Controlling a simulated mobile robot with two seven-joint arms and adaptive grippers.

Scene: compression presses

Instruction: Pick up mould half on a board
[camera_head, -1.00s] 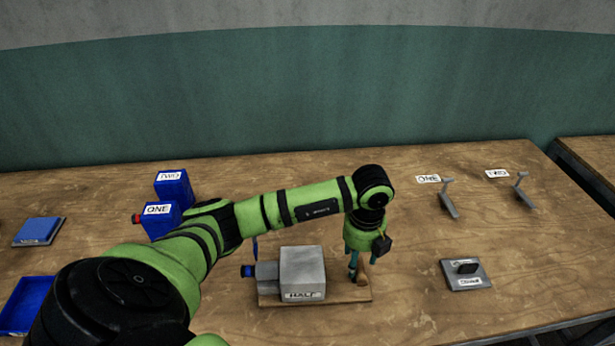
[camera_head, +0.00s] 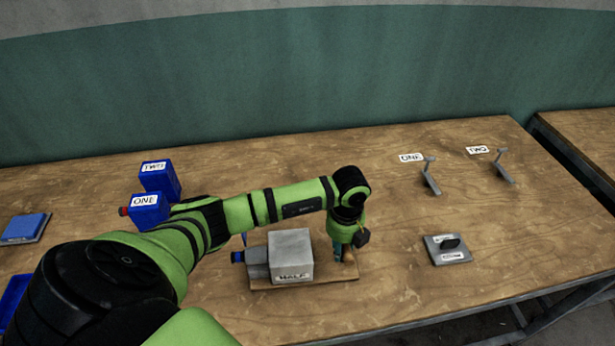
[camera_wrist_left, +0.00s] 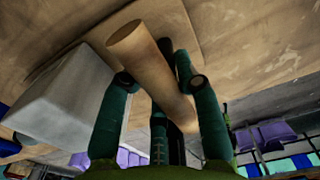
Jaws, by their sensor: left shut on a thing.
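The mould half is a grey block (camera_head: 291,250) with a HALF label on its front and a smaller grey part with a blue end on its left. It sits on a wooden board (camera_head: 322,275). My left gripper (camera_head: 342,254) points down at the board's right end, beside the block. In the left wrist view, its teal fingers are shut on a round wooden handle (camera_wrist_left: 145,55), and the grey block (camera_wrist_left: 70,98) stands to the left. I cannot tell whether the board touches the table. My right gripper is not in view.
Blue boxes ONE (camera_head: 150,211) and TWO (camera_head: 160,180) stand at the left, behind my arm. A blue-topped plate (camera_head: 25,228) lies far left. Metal levers (camera_head: 430,180) and (camera_head: 503,167) stand at the back right. A grey plate (camera_head: 447,257) lies right of the board; table between is clear.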

